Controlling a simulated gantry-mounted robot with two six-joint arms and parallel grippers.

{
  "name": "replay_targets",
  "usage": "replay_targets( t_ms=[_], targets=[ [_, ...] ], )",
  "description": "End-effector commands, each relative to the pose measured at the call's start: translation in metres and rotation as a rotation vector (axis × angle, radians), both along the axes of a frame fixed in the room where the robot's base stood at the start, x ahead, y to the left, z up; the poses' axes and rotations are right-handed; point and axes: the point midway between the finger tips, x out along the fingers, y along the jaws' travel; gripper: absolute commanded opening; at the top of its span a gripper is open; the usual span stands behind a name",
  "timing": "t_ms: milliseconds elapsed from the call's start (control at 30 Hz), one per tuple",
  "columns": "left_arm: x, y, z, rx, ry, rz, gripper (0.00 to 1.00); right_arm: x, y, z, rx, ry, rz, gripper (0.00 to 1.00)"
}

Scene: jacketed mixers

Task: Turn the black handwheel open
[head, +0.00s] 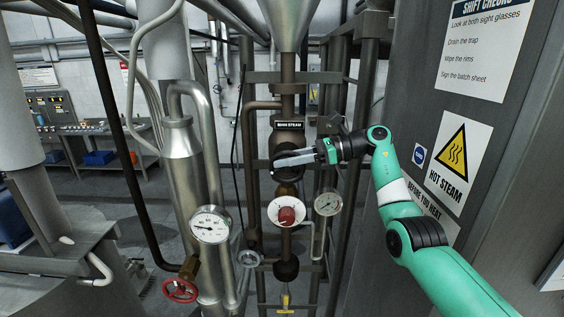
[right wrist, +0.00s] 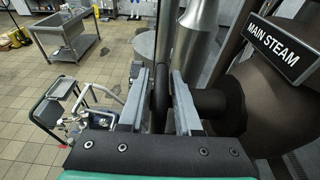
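The black handwheel (head: 283,174) is on the vertical brown steam pipe, under the MAIN STEAM label, in the middle of the head view. My right gripper (head: 278,160) reaches it from the right and covers part of it. In the right wrist view its two grey fingers (right wrist: 159,95) stand apart, one on each side of the wheel's dark rim (right wrist: 160,88). The wheel's dark hub (right wrist: 215,105) lies just right of them. I cannot tell whether the fingers touch the rim. My left gripper is not in view.
Below are a white dial with a red knob (head: 287,214), a small gauge (head: 328,203) and a larger gauge (head: 210,225). A red handwheel (head: 180,290) is low at the left. A grey panel with a HOT STEAM sign (head: 455,160) stands close on the right.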

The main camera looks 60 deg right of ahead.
Motion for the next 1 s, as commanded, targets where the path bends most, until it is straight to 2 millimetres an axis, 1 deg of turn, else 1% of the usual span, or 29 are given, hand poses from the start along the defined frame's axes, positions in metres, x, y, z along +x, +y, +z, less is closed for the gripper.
replay_targets(
  t_ms=[33,167,200,300,433,600,867,933,967,1000],
  targets=[
    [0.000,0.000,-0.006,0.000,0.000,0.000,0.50,-0.008,-0.005,-0.001,-0.001,0.000,-0.003,0.33],
    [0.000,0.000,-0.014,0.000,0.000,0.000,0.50,-0.034,-0.018,0.005,0.000,0.000,-0.006,0.33],
    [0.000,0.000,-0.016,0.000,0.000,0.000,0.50,-0.044,-0.022,0.007,-0.002,0.000,-0.006,0.33],
    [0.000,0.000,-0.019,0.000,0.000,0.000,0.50,-0.064,-0.031,0.014,-0.002,0.001,-0.005,0.33],
    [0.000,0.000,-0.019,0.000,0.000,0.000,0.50,-0.084,-0.041,0.020,0.000,0.002,-0.004,0.33],
    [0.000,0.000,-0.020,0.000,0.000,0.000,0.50,-0.094,-0.045,0.023,0.000,0.001,-0.001,0.33],
    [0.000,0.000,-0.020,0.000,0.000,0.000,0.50,-0.093,-0.045,0.024,-0.005,-0.006,-0.003,0.33],
    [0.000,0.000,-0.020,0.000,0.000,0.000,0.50,-0.091,-0.044,0.037,-0.004,-0.067,-0.001,0.33],
    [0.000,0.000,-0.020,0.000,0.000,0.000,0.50,-0.090,-0.043,0.047,-0.001,-0.115,0.007,0.33],
    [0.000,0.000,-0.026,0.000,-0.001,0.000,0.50,-0.090,-0.040,0.052,0.018,-0.191,0.019,0.33]
  ],
)
